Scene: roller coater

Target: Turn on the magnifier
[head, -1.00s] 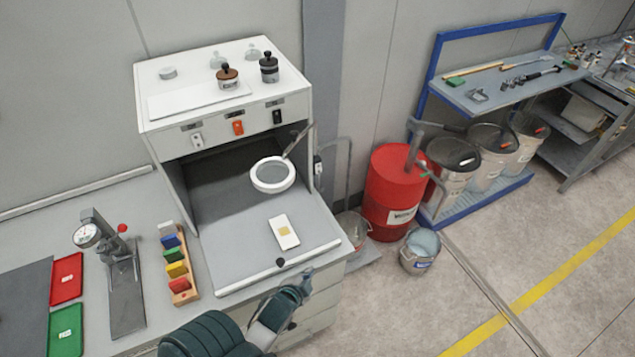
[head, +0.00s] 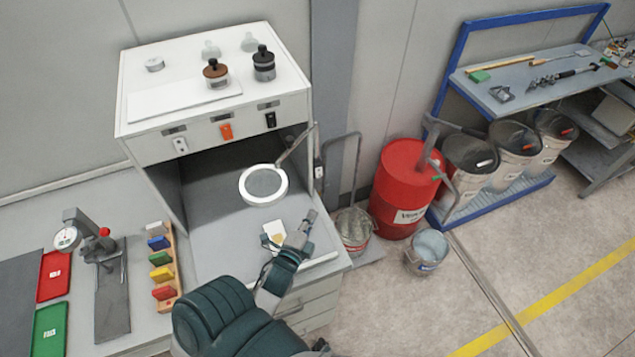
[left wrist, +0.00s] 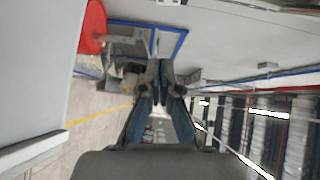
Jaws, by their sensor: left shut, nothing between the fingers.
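The magnifier (head: 249,194) is a round lens with a white ring on a jointed arm, mounted at the right side of the white cabinet (head: 150,147). A small switch box (head: 318,170) sits on the cabinet's right outer side, by the arm's base. My left gripper (head: 309,217) is shut and empty, in front of the cabinet opening, to the right of and below the lens, apart from it. In the left wrist view its two fingers (left wrist: 160,66) are together. My right gripper is not in view.
Three switches, white (head: 180,146), orange (head: 226,131) and black (head: 271,120), line the cabinet front. A white card (head: 271,229) lies on the work surface, partly behind my gripper. A red drum (head: 405,180) and buckets stand to the right. A rack of coloured blocks (head: 171,262) is at left.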

